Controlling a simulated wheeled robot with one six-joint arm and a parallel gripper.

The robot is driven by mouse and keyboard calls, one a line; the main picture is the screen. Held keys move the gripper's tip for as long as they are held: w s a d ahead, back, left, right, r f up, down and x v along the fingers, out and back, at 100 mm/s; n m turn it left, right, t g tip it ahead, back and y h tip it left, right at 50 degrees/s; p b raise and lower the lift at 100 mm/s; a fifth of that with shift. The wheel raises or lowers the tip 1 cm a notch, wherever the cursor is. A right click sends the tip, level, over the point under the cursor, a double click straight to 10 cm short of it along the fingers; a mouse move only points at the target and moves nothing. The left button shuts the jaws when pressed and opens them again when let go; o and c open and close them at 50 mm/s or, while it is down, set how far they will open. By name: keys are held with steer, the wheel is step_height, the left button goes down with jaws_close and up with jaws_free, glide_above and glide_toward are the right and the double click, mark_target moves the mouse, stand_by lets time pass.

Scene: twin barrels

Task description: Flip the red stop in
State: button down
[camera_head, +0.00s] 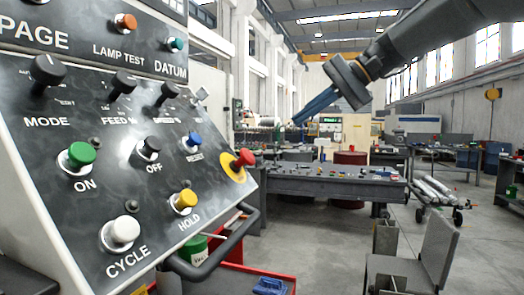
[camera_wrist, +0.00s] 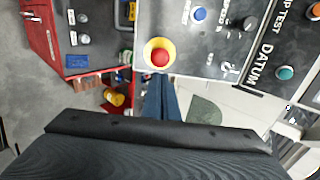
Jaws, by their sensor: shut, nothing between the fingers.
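The red stop (camera_head: 243,158) is a red mushroom button on a yellow round base, at the right edge of the tilted dark control panel (camera_head: 110,170). It stands out from the panel. In the wrist view the red stop (camera_wrist: 159,57) shows from above its face, in the upper middle. My gripper (camera_head: 298,122) has blue fingers, shut and empty, in the air to the right of the panel and a little above the stop in the head view. In the wrist view the fingertips (camera_wrist: 160,77) lie just below the yellow base in the picture; contact does not show.
Near the stop are a blue RESET button (camera_head: 193,140), a yellow HOLD button (camera_head: 184,201) and a small toggle (camera_head: 201,95). A dark handle bar (camera_head: 225,255) runs along the panel's lower right edge. A red cart (camera_wrist: 40,30) stands below. Open air lies right of the panel.

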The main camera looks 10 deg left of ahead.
mark_target(251, 156)
steer(key=shift+f, duration=0.1)
steer(key=p+x, duration=0.4)
steer(key=x, duration=0.9)
steer(key=shift+a+f, duration=0.1)
steer(key=shift+a, duration=0.1)
steer(key=shift+a+f, duration=0.15)
steer(key=shift+f, duration=0.05)
steer(key=shift+b+x, duration=0.4)
steer(key=shift+x, duration=0.55)
steer(key=shift+f, duration=0.1)
steer(key=b+v, duration=0.2)
steer(key=v, duration=1.2)
